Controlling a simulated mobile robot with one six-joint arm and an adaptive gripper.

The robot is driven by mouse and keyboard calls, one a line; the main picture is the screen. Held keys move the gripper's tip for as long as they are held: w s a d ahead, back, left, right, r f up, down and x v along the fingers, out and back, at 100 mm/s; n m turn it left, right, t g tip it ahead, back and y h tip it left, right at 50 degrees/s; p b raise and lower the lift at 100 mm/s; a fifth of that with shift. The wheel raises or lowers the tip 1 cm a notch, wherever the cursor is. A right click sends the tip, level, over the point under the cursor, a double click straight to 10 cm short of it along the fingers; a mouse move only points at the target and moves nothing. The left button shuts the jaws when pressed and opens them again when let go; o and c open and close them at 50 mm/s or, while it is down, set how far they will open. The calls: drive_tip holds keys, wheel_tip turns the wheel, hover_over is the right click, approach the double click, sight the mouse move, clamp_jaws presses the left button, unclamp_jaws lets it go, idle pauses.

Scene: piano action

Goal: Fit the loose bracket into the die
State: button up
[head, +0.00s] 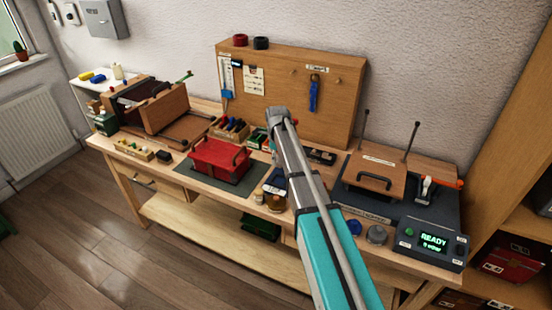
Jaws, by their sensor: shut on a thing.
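My arm reaches up across the middle of the head view, over the bench. Its wrist end (278,115) is in front of the pegboard. My gripper's fingers are hidden behind the arm, and I cannot see what they hold. I cannot make out the loose bracket. No part is clearly recognisable as the die. A dark machine (372,208) at the right of the bench has a wooden lid (376,172) with a black handle. A control box (433,243) in front of it shows READY in green.
A red box (219,160) with dark handles stands on a green mat (178,182) on the bench (300,247). A wooden apparatus (163,112) stands at the left end. The pegboard (335,110) holds blue pliers (313,95). A jar (276,195) stands close to my arm.

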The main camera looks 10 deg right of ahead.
sight(277, 181)
drive_tip(key=shift+f, duration=0.2)
drive_tip(key=shift+f+b, duration=4.05)
drive_tip(key=shift+b, duration=0.2)
drive_tip(key=shift+f+b, duration=0.6)
idle(0.4)
drive_tip(key=o, duration=1)
drive_tip(key=shift+s+r, duration=0.1)
drive_tip(key=shift+r, duration=0.05)
drive_tip(key=shift+r+p, duration=3.65)
drive_tip(key=shift+p, duration=0.15)
